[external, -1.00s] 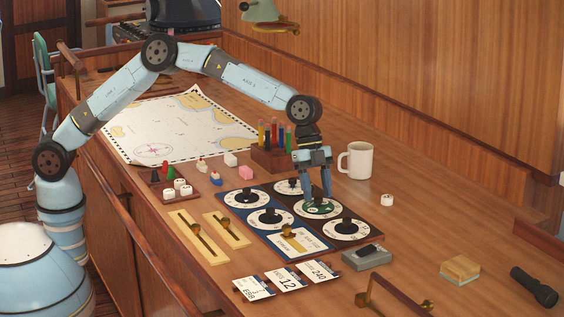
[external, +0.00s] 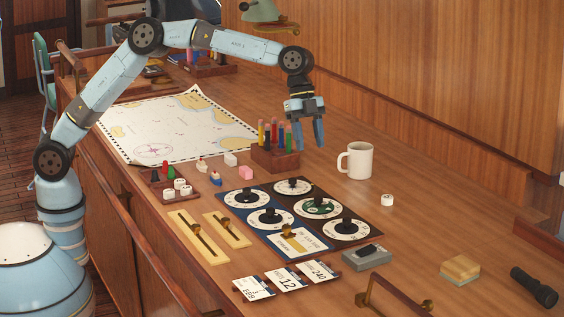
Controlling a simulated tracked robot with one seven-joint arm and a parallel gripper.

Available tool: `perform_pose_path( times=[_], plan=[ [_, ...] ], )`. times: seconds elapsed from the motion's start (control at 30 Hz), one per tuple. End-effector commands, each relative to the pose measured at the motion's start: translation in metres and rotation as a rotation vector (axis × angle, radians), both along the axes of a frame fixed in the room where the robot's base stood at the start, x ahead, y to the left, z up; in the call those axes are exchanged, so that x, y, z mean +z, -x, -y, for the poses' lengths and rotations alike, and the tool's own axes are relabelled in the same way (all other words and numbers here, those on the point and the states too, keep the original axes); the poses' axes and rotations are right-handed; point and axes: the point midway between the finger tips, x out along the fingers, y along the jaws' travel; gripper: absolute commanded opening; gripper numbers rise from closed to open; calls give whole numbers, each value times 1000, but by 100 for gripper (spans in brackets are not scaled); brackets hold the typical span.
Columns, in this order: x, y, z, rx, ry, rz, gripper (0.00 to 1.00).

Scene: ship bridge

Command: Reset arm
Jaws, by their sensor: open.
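My gripper (external: 309,143) points down with its fingers apart and nothing between them. My arm arches over from the left.
A chart (external: 173,123) covers the back left. Wooden sliders (external: 198,237), number cards (external: 287,280), a grey box (external: 366,257), a sponge-like block (external: 460,268) and a flashlight (external: 534,288) lie nearer the front. A green lamp (external: 262,12) overhangs the back.

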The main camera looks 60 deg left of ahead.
Motion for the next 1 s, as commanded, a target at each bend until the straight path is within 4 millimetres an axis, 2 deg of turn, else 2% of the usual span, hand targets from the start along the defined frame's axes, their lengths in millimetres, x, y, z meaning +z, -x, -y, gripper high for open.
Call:
perform_pose_path(
  times=[0.57, 0.67, 0.77, 1.0],
  plan=[
    [3, 1, -4, 8, -3, 3, 51],
    [13, 3, -17, 36, -14, 12, 51],
    [29, 9, -40, 87, -33, 28, 51],
    [66, 29, -112, 252, -84, 63, 51]
  ],
)
